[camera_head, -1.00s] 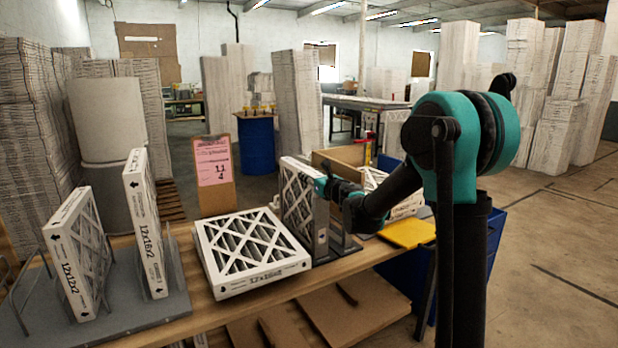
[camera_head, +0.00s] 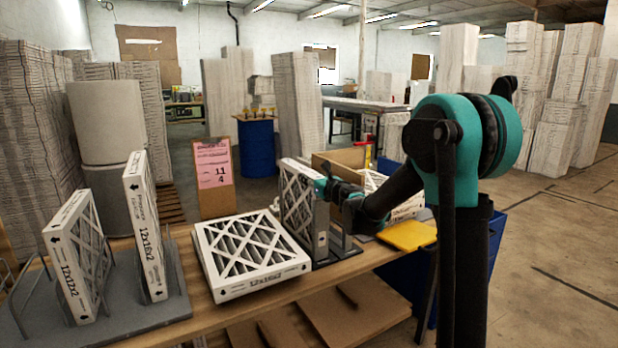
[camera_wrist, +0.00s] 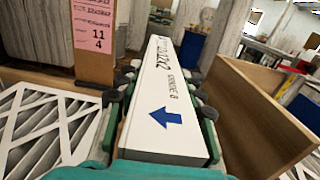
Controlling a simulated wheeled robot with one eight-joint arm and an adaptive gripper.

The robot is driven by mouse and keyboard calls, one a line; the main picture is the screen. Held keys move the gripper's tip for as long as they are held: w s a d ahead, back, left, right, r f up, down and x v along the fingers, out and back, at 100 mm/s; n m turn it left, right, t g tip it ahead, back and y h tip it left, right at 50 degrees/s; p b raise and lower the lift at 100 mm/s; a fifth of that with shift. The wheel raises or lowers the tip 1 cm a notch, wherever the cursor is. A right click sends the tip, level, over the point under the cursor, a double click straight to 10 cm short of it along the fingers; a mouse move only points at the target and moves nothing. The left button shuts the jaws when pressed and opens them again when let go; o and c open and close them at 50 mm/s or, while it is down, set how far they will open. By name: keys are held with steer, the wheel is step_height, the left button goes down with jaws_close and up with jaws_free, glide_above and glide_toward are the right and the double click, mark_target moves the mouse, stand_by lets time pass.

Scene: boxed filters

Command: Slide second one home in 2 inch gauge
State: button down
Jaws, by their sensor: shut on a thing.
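My gripper (camera_head: 326,187) is shut on a white-framed pleated filter (camera_head: 298,203), held upright. In the wrist view the held filter (camera_wrist: 165,105) shows its narrow white side with a blue arrow and print ending in "12x2"; green and black finger parts lie along both its sides. The filter stands at a grey metal gauge (camera_head: 345,250) near the table's right end. Its lower edge is mostly hidden, so I cannot tell how far it sits in the gauge. Another filter (camera_head: 250,255) lies flat just left of it.
A grey rack (camera_head: 150,312) at the left holds two upright filters, marked 12x12x2 (camera_head: 78,255) and 12x16x2 (camera_head: 146,225). A pink-labelled board (camera_head: 214,178) stands behind the flat filter. A yellow pad (camera_head: 407,235) lies at the right.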

steer(key=shift+f, duration=0.6)
steer(key=c, duration=0.9)
jaws_free()
steer(key=v, duration=1.2)
